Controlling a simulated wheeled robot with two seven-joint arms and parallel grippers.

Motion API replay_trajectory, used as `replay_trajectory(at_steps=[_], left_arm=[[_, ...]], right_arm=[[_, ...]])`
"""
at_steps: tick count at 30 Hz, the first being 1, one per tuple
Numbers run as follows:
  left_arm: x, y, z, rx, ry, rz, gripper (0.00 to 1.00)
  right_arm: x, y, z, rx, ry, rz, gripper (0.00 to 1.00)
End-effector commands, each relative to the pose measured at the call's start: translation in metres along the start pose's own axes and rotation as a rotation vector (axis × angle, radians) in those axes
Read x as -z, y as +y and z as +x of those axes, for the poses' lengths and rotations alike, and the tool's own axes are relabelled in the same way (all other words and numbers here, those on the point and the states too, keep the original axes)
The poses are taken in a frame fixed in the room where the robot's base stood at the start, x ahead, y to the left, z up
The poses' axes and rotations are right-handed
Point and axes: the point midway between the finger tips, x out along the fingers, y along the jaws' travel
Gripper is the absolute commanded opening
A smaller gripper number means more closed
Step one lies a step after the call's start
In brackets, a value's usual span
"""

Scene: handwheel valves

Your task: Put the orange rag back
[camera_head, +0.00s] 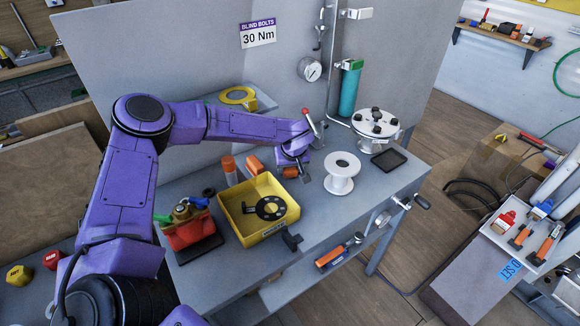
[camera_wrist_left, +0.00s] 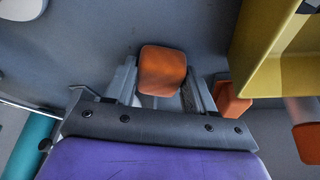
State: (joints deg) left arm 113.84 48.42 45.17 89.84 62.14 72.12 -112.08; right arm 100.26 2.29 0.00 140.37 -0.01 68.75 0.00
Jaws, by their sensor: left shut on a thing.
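My left gripper (camera_head: 297,172) is shut on a small orange piece with rounded edges (camera_wrist_left: 162,70), which looks like the orange rag. It sits between the two fingers in the left wrist view. In the head view the same orange rag (camera_head: 290,172) shows only as a small patch under the gripper, low over the grey bench. I cannot tell if it touches the bench top. A second orange piece (camera_head: 255,165) lies behind the yellow bin, left of the gripper; it also shows beside a finger in the wrist view (camera_wrist_left: 232,104). My right gripper is out of view.
The yellow bin (camera_head: 232,214) holds a black disc. An orange-capped cylinder (camera_head: 229,168) stands behind it. A white spool (camera_head: 341,173) and a white handwheel valve (camera_head: 376,122) stand to the right, near a black tray (camera_head: 389,159). A red container (camera_head: 189,232) sits at left.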

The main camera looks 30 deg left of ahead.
Motion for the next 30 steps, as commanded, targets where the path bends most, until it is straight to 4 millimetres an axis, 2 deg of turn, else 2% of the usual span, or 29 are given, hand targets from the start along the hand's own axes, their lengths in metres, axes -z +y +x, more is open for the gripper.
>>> replay_trajectory(at_steps=[3, 4, 6, 14, 17, 20, 27, 30], left_arm=[[-0.001, 0.000, 0.002, 0.001, 0.000, 0.000, 0.30], [-0.001, 0.000, 0.002, 0.000, 0.000, 0.000, 0.61], [-0.001, 0.000, 0.002, 0.000, 0.000, 0.000, 0.80], [-0.001, 0.000, 0.001, 0.000, 0.000, -0.001, 0.80], [0.001, 0.000, -0.006, -0.001, 0.001, -0.002, 0.80], [0.001, 0.001, -0.025, -0.003, 0.003, -0.002, 0.80], [0.001, 0.001, -0.087, -0.003, 0.003, -0.001, 0.80], [0.000, 0.000, -0.105, -0.001, 0.002, -0.001, 0.80]], right_arm=[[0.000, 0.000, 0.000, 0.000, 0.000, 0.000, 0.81], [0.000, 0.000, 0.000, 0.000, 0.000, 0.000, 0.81], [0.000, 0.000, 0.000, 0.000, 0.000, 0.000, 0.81], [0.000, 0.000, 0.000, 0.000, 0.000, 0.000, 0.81], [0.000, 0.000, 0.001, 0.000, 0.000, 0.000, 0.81], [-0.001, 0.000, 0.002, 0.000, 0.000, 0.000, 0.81], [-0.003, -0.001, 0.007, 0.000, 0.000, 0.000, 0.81], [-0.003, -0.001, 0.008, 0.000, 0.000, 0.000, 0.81]])
